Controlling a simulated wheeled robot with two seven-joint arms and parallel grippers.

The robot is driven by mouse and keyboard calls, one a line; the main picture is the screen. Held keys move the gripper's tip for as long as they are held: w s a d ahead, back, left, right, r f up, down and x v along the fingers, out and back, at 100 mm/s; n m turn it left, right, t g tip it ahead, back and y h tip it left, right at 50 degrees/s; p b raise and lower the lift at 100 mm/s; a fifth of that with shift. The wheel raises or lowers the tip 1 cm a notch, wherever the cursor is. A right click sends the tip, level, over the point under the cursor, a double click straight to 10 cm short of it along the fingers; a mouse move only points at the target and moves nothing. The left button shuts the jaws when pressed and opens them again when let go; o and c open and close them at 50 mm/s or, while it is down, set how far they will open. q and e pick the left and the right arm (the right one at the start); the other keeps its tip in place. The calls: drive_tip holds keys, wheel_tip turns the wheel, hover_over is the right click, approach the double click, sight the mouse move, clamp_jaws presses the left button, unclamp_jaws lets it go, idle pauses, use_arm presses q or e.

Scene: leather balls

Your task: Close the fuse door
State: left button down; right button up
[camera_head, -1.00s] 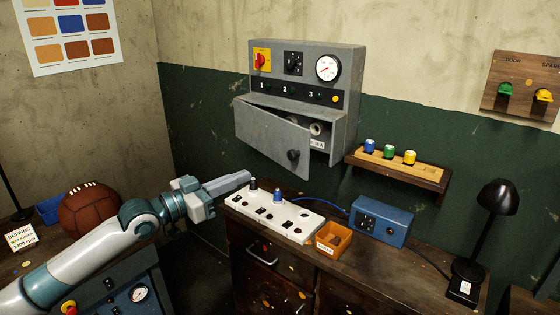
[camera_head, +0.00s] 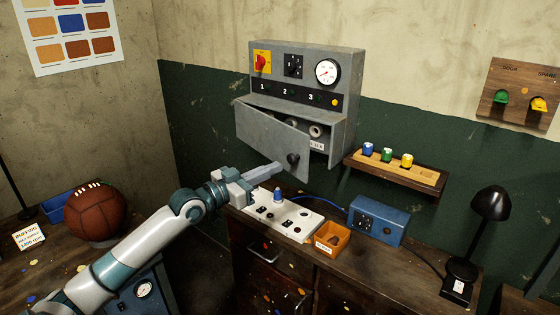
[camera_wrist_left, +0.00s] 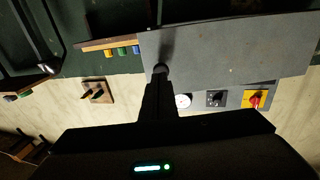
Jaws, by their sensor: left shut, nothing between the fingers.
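The fuse door (camera_head: 270,135) is a grey panel on the lower front of the wall-mounted fuse box (camera_head: 347,95). It stands partly open, with a gap along its top and right through which fuses show inside. A dark round knob (camera_head: 293,158) sits near its lower right corner. My left gripper (camera_head: 280,168) is shut and empty, its tip just below and left of the knob. In the left wrist view the door (camera_wrist_left: 220,50) fills the upper right, and the fingers (camera_wrist_left: 160,75) reach to the knob; whether they touch it I cannot tell. My right gripper is not in view.
Below the box, a white panel (camera_head: 295,222), an orange bin (camera_head: 331,238) and a blue box (camera_head: 377,220) stand on the bench. A wooden shelf (camera_head: 425,176) with coloured fuses is right of the door. A black lamp (camera_head: 490,203) stands far right.

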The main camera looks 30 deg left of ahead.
sight(290, 161)
use_arm(q)
drive_tip(key=shift+p+x, duration=0.7)
drive_tip(key=shift+x, duration=0.95)
